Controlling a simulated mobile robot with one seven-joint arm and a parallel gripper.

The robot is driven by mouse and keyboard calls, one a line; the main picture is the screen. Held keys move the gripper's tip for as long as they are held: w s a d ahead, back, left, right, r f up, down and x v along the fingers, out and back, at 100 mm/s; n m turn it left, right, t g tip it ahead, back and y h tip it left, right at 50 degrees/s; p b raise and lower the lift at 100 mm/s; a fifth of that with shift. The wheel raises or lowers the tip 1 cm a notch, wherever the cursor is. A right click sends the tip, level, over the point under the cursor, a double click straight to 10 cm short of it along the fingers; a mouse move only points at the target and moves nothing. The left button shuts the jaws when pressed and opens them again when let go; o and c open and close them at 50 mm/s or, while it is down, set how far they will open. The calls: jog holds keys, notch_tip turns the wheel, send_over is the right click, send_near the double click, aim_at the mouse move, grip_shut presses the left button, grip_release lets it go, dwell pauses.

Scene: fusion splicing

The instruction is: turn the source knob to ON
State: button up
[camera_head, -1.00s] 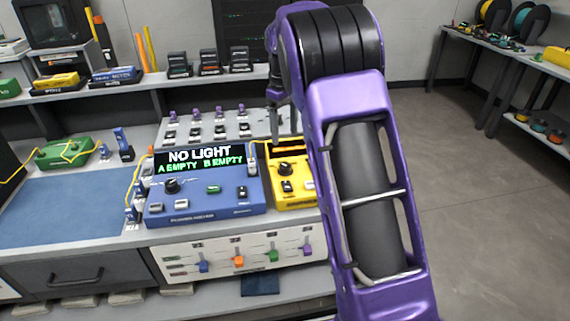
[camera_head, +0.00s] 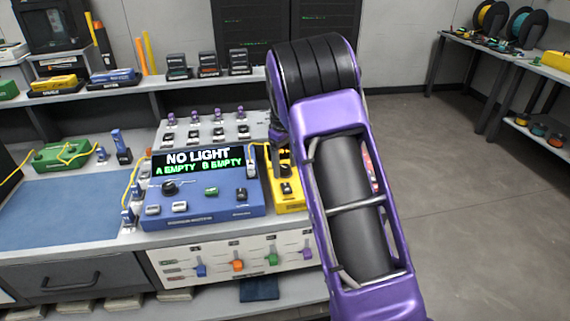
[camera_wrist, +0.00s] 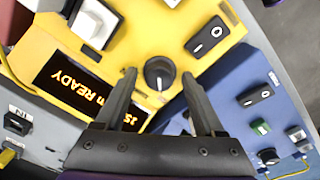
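The yellow source box (camera_head: 290,203) stands right of the blue meter, partly hidden by my arm in the head view. In the wrist view its round black knob (camera_wrist: 159,73) has a pale pointer mark, and its dark display (camera_wrist: 76,88), upside down, reads partly "READY" in orange. My gripper (camera_wrist: 158,76) is open, pointing at the box, with one finger on each side of the knob and gaps visible between. I cannot tell how far the fingertips are above the panel. In the head view the knob is hard to make out behind my gripper.
The blue meter (camera_head: 215,205) reads "NO LIGHT, A EMPTY, B EMPTY" and adjoins the yellow box; one finger lies over its edge in the wrist view. A white rocker switch (camera_wrist: 95,25) and black switches (camera_wrist: 207,35) flank the knob. A yellow cable (camera_head: 131,180) runs left of the meter.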

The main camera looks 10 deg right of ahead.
grip_shut()
jog(key=shift+r+m, duration=0.1)
jog(key=shift+m, duration=0.2)
jog(key=m+p, duration=0.3)
jog(key=shift+r, duration=0.1)
jog(key=m+p, duration=0.2)
jog(key=m, duration=0.3)
jog(key=m+p, duration=0.1)
jog(key=m, duration=0.3)
jog(key=shift+a+m+p, duration=0.1)
jog(key=shift+m+p, duration=0.2)
jog(key=shift+p, duration=0.05)
jog(key=m+p, duration=0.1)
jog(key=m, duration=0.3)
jog(key=shift+w+m+g, duration=0.1)
jog(key=shift+m+g, duration=0.2)
jog(key=shift+f, duration=0.2)
